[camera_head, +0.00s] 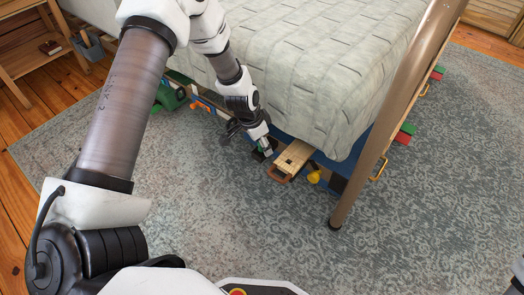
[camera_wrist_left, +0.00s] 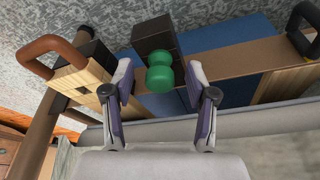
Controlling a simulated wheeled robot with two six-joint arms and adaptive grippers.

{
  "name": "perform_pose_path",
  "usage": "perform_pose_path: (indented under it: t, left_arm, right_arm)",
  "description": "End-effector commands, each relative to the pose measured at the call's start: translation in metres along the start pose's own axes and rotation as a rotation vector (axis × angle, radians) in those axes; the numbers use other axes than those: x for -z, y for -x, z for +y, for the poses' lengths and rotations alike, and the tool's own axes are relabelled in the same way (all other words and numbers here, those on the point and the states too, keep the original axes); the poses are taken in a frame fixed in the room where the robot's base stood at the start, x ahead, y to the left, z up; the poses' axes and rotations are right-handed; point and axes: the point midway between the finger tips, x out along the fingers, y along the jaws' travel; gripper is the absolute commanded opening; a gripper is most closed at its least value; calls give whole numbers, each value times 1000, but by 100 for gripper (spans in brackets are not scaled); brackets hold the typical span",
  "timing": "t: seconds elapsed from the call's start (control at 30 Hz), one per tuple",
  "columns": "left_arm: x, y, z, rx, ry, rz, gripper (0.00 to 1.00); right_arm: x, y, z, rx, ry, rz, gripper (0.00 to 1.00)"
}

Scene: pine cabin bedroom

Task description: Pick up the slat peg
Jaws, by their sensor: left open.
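A green, rounded, spool-shaped peg (camera_wrist_left: 160,72), which looks like the slat peg, sits against a dark block (camera_wrist_left: 152,38) at the end of a brown slat (camera_wrist_left: 235,60). My left gripper (camera_wrist_left: 158,88) is open, with its fingers on either side of the peg. Whether they touch it I cannot tell. In the head view my left gripper (camera_head: 264,148) reaches down at the bed's lower edge, beside a wooden piece (camera_head: 294,157) with a brown handle. The peg is mostly hidden by the gripper there.
The bed (camera_head: 300,65) overhangs the reach area, and a brown bed post (camera_head: 385,130) stands to the right. A yellow object (camera_head: 314,177) and a green toy vehicle (camera_head: 170,96) are near the bed's edge. The grey rug (camera_head: 230,215) in front is clear.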

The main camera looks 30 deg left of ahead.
Motion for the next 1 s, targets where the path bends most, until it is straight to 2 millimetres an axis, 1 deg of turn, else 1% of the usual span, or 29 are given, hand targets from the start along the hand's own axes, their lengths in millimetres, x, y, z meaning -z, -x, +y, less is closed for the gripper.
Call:
perform_pose_path:
  t: [0.1,0.13,0.17,0.2,0.27,0.3,0.57,0.67,0.77,0.9,1.0]
  left_arm:
    - [0,2,0,0,0,0,57]
    - [0,2,0,0,0,0,50]
    - [0,2,0,0,0,0,40]
    - [0,2,0,0,0,0,26]
    - [0,2,0,0,0,0,4]
    - [0,2,0,0,0,0,3]
    - [0,2,0,0,0,0,3]
    - [2,9,0,0,0,0,3]
    - [8,27,0,0,0,1,3]
    - [17,62,0,0,0,1,3]
    - [23,82,0,0,0,1,3]
  right_arm:
    - [0,2,0,0,0,1,0]
    - [0,2,0,0,0,1,0]
    - [0,2,0,0,0,1,0]
    - [0,2,0,0,0,1,0]
    - [0,2,0,0,0,1,0]
    - [0,2,0,0,0,1,0]
    - [0,2,0,0,0,0,0]
    - [0,9,0,0,0,0,0]
    - [0,27,0,0,0,0,0]
    - [0,59,0,0,0,1,0]
    - [0,77,-1,0,0,1,0]
